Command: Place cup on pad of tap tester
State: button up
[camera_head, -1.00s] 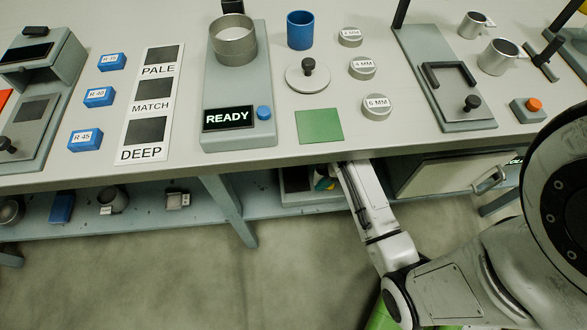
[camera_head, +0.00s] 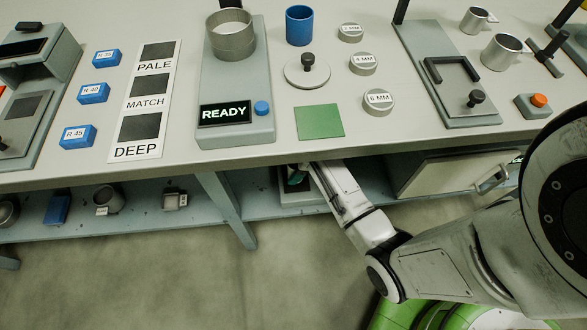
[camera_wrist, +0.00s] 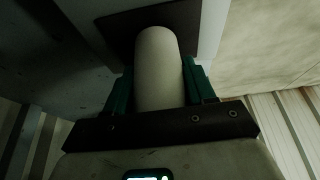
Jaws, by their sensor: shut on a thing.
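My gripper (camera_wrist: 160,90) has its green fingers shut on a pale, round-ended cylinder, which I take as the cup (camera_wrist: 158,65). In the wrist view the cup's far end overlaps a dark square pad (camera_wrist: 120,25) on a lighter slab (camera_wrist: 213,25). I cannot tell whether the cup touches the pad. In the head view my gripper (camera_head: 296,180) is low under the bench's front edge, at a grey thing on the lower shelf, mostly hidden by the bench and my arm. I cannot tell for sure which device is the tap tester.
Above is the bench top (camera_head: 380,135) with a READY device (camera_head: 237,115), a metal ring (camera_head: 231,38), a blue cup (camera_head: 300,27) and a green square (camera_head: 319,121). A bench leg (camera_head: 228,205) stands to the left, a drawer-like box (camera_head: 445,172) to the right.

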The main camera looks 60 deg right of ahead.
jog(key=o, duration=1.1)
jog(key=shift+f, duration=0.1)
jog(key=p+v, duration=0.1)
jog(key=v, duration=0.4)
jog(key=shift+r, duration=0.25)
jog(key=s+d, duration=0.2)
jog(key=s, duration=0.1)
jog(key=s+d, duration=0.5)
jog(key=s, duration=0.1)
jog(key=shift+s+d+f+p, duration=0.1)
jog(key=shift+s+d+p, duration=0.1)
jog(key=shift+s+p, duration=0.1)
